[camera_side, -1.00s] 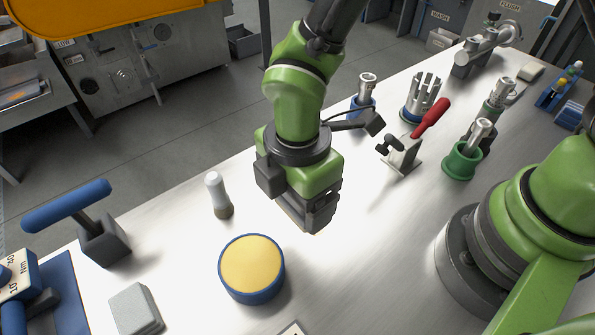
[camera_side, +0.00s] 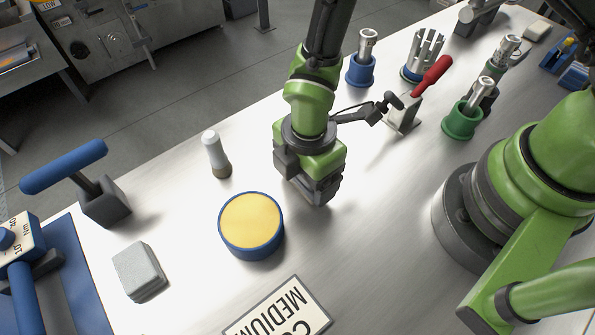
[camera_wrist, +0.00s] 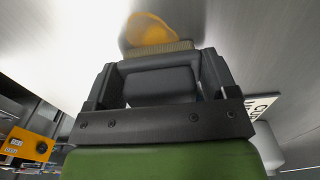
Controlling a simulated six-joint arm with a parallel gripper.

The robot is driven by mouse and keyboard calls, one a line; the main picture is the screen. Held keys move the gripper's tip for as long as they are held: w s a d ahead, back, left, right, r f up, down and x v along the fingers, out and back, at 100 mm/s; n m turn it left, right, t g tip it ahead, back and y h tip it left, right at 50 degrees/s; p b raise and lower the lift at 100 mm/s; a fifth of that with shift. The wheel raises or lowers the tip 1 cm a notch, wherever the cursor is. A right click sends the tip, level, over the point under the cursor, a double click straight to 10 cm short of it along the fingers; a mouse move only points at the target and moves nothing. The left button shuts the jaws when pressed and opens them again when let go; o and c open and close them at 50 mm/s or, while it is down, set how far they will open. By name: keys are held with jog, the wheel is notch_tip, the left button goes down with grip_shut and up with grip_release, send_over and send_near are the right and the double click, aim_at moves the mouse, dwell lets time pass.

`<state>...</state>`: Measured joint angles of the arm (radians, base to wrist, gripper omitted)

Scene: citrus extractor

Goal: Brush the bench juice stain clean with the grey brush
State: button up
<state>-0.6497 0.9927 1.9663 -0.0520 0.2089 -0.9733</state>
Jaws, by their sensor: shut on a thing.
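My gripper (camera_side: 318,192) is low over the bench in the side view, pointing down. In the wrist view, my gripper (camera_wrist: 160,75) is shut on the grey brush (camera_wrist: 160,83), whose tan bristles show just beyond the fingers. The juice stain (camera_wrist: 148,27) is an orange-yellow patch on the metal bench, right beyond the bristles. Its near edge is hidden behind the brush. I cannot tell whether the bristles touch the bench. In the side view I cannot make out the stain or the brush.
A blue tub with a yellow top (camera_side: 251,222) stands left of my gripper. A white, brown-ended cylinder (camera_side: 215,153), a grey block (camera_side: 140,270) and a sign (camera_side: 285,312) are nearby. A red-handled clamp (camera_side: 405,110) and a green holder (camera_side: 462,122) stand to the right.

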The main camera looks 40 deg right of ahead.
jog(key=shift+d, duration=2.75)
jog(key=shift+a, duration=3.9)
notch_tip(320, 180, up, 8)
jog(key=shift+r, duration=0.15)
